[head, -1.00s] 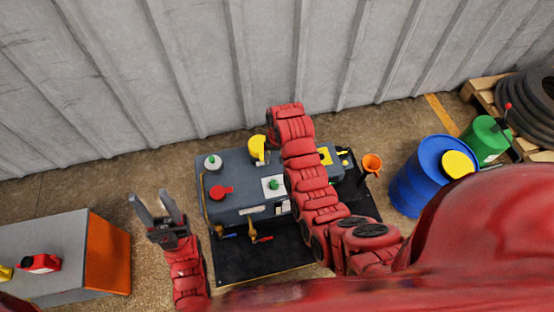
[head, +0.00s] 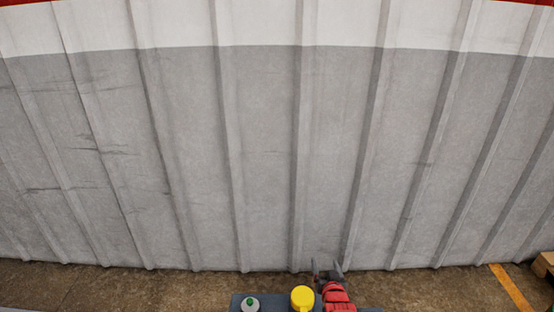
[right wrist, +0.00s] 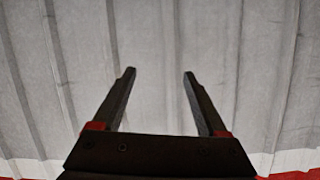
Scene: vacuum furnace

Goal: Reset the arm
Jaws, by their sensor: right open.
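My right gripper (head: 327,270) shows at the bottom of the head view, at the end of a red arm, in front of the wall's foot. In the right wrist view its two dark fingers (right wrist: 160,72) are spread apart with nothing between them, and the wall fills the background. My left gripper is not in view in either frame.
A grey corrugated wall (head: 270,150) with a white upper band fills most of the head view. The dark top of a machine (head: 272,305) shows at the bottom edge, with a yellow part (head: 302,298) and a green-topped grey part (head: 250,303). A wooden pallet (head: 545,265) stands at the far right.

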